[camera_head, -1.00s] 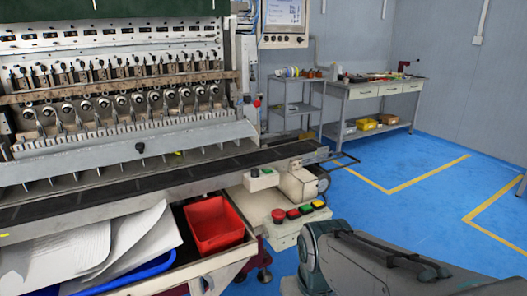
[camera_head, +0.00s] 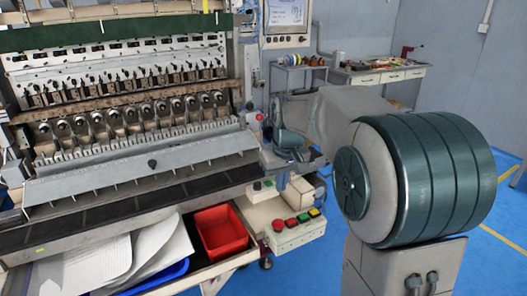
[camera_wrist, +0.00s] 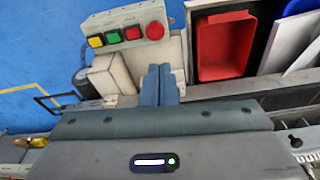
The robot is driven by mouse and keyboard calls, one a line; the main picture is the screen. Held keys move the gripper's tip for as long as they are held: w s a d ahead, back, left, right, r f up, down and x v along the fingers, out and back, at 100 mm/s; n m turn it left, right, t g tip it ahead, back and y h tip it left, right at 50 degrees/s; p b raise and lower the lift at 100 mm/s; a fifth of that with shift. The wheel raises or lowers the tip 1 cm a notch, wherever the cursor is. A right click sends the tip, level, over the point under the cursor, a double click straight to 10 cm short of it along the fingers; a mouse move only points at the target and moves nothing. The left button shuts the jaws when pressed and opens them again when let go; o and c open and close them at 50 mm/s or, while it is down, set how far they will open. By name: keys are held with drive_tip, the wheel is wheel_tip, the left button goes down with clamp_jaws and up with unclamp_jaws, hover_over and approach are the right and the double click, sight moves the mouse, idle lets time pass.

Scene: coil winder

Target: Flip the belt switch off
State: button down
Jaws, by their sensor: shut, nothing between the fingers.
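The belt switch appears to be the small pale box with a dark knob and a green button (camera_head: 262,186), on the front edge of the belt's right end. My gripper (camera_head: 283,181) is just right of this box in the head view, pointing down. The wrist view shows its two teal fingers (camera_wrist: 158,70) together, shut and empty. I cannot make out the switch box in the wrist view; the fingers and gripper body may hide it. I cannot tell whether the fingers touch the box or which way the knob is turned.
A button panel (camera_head: 294,232) with red, green and yellow buttons juts out below the belt end; it also shows in the wrist view (camera_wrist: 125,42). A red bin (camera_head: 221,232) stands left of it. The dark belt (camera_head: 150,197) runs left. Shelves stand behind.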

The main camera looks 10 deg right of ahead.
drive_tip(key=w+r+n+p, duration=0.1)
drive_tip(key=w+r+p, duration=0.4)
drive_tip(key=w, duration=0.7)
wheel_tip(320, 180, up, 2)
drive_tip(key=shift+d+r+p, duration=0.1)
drive_tip(key=shift+d+p, duration=0.1)
drive_tip(key=shift+p, duration=0.2)
drive_tip(key=p, duration=0.2)
hover_over(269, 183)
drive_tip(key=f, duration=1.2)
drive_tip(key=shift+s+d+f, duration=0.1)
drive_tip(key=shift+s, duration=0.1)
drive_tip(key=shift+s+f, duration=0.15)
drive_tip(key=shift+f, duration=0.7)
